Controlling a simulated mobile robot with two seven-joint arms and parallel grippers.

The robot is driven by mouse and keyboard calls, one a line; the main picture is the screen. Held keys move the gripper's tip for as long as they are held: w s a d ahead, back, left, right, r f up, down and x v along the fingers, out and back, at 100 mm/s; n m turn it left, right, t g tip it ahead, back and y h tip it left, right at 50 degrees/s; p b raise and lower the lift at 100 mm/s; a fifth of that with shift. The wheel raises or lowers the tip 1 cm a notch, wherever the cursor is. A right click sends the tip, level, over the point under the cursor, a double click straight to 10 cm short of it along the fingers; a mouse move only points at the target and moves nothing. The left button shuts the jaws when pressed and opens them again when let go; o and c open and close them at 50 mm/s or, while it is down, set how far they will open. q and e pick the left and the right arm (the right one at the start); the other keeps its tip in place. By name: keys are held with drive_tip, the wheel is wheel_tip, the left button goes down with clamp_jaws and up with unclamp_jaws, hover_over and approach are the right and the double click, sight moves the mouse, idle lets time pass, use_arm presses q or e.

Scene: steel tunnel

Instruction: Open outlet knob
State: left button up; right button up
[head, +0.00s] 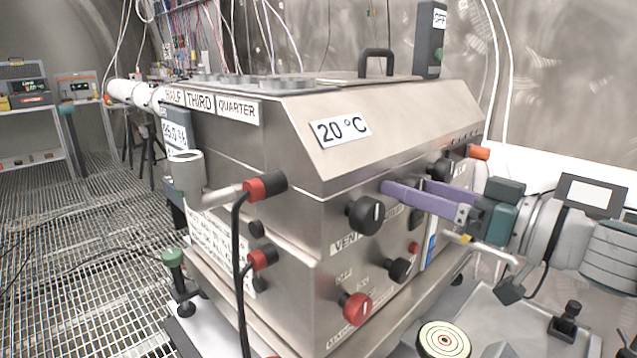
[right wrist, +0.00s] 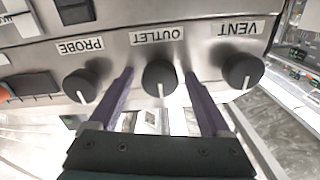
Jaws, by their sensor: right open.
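The outlet knob (right wrist: 160,76) is a round black knob with a white pointer line, under the upside-down label OUTLET (right wrist: 163,36) in the right wrist view. Its pointer line runs nearly straight down in that view. My right gripper (right wrist: 159,83) is open, with one purple finger on each side of the outlet knob and a visible gap to it on both sides. In the head view my right gripper (head: 408,190) reaches in from the right to the steel machine's front, and its fingers largely hide the outlet knob. My left gripper is out of view.
The vent knob (right wrist: 243,68) and probe knob (right wrist: 81,85) flank the fingers closely. The steel machine (head: 300,200) carries a black knob (head: 400,270) and a red knob (head: 355,308) lower down. Black hoses hang at its left side. A target-marked disc (head: 444,340) lies in front.

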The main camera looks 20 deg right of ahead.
clamp_jaws()
idle(0.6)
